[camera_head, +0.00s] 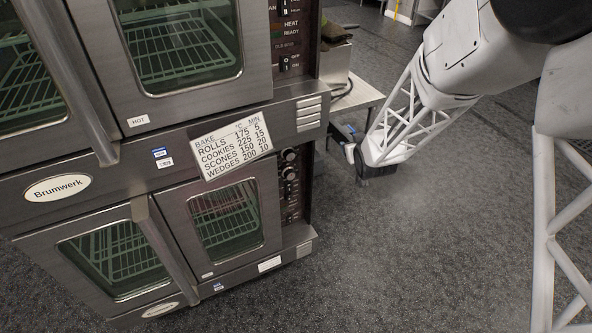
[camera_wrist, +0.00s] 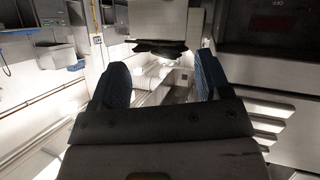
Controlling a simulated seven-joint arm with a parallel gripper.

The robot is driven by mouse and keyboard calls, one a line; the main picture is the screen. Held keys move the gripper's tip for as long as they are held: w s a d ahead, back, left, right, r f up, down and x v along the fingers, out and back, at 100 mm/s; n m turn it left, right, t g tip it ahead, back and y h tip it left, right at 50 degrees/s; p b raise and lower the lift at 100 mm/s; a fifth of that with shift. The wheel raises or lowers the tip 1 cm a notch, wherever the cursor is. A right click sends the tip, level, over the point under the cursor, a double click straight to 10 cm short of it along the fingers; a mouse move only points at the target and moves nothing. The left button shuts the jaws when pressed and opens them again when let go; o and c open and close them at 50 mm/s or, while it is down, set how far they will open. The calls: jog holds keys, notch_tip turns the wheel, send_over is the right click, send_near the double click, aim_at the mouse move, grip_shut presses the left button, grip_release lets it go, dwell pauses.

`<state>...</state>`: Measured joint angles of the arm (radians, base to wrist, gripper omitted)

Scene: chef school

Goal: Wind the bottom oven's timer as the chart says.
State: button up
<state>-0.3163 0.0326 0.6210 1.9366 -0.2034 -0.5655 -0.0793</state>
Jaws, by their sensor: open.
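The bottom oven (camera_head: 185,262) has two glass doors and a dark control strip (camera_head: 291,197) on its right. Two round knobs, an upper one (camera_head: 289,155) and a lower one (camera_head: 289,173), show on that strip; their markings are too small to read. The chart (camera_head: 237,146) is tilted above the right door and reads, in °C and minutes: rolls 175, 5; cookies 225, 15; scones 150, 20; wedges 200, 10. My gripper (camera_head: 346,142) is right of the strip, apart from it. In the wrist view my gripper (camera_wrist: 160,78) is open and empty, with blue-padded fingers.
The top oven (camera_head: 185,45) has its own control strip (camera_head: 292,45). A metal side table (camera_head: 358,97) stands behind my gripper. Vent slots (camera_head: 309,107) jut out above the bottom controls. The grey floor (camera_head: 400,250) in front of the strip is clear.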

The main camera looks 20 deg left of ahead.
jog(key=a+f+n+y, duration=0.2)
jog(key=a+f+y, duration=0.1)
jog(key=a+f, duration=0.7)
jog(key=n+t+y, duration=0.1)
jog(key=n+y, duration=0.1)
jog(key=y, duration=0.2)
send_near(291, 176)
jog(key=x, duration=0.2)
jog(key=shift+f, duration=0.1)
jog(key=shift+x, duration=3.9)
jog(key=c, duration=0.9)
